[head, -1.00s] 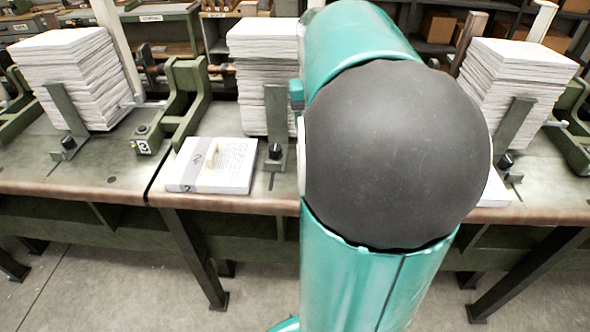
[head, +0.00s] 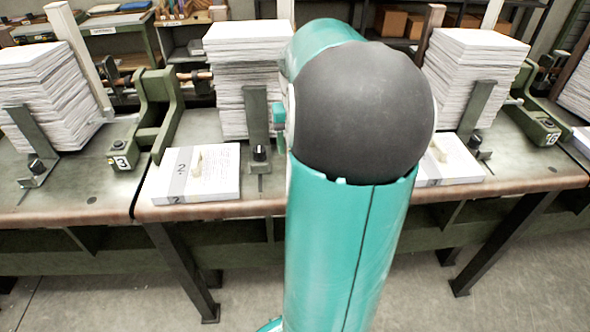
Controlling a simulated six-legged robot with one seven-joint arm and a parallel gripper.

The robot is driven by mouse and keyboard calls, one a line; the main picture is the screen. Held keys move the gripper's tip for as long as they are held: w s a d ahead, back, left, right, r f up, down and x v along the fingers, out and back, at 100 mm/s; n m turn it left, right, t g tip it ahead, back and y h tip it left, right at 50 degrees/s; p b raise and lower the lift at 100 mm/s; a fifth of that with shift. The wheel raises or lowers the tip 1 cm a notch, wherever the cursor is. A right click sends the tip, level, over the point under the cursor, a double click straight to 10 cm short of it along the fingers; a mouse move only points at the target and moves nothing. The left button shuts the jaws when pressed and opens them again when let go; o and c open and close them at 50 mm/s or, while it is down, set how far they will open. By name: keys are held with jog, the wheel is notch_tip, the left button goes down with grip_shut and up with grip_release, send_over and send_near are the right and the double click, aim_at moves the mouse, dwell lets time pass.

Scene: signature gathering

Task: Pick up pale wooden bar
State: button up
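A small pale bar (head: 199,162), wood-like in colour, lies on a low white paper stack (head: 222,172) with a grey band marked 2, near the bench's front edge. A similar small pale piece (head: 439,153) lies on another low white stack (head: 462,166), right of my arm and partly hidden by it. Which one the task means, I cannot tell. My teal arm with its dark round joint fills the middle of the head view. My gripper is not in view, so its state and its place relative to the bars do not show.
Tall paper stacks (head: 240,75) stand behind on the workbench (head: 90,200), with another (head: 475,80) at right. Green metal brackets (head: 150,115) and upright stops (head: 257,120) stand between them. Bench legs (head: 185,270) reach the floor. Open concrete floor (head: 90,300) lies in front.

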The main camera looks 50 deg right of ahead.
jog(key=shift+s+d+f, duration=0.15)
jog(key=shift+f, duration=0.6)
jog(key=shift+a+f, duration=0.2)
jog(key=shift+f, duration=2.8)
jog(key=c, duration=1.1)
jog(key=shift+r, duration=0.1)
